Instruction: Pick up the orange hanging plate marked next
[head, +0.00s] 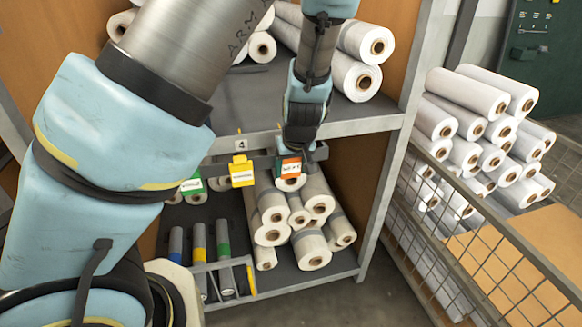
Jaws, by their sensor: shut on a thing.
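The orange hanging plate (291,167) hangs at the right end of a dark rail (262,163) at the front of the shelf rack. It carries a white label whose letters are too small to read surely. My gripper (291,154) is directly above the plate, shut on its upper part. The fingertips are partly hidden behind the plate and by the wrist. A yellow hanging plate (242,172) is just left of it, and a green and white plate (191,184) is further left, partly covered by my arm.
White rolls (301,217) fill the lower shelf, with more rolls (358,75) above. A mesh cage (437,230) stands at right. My arm covers the left side.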

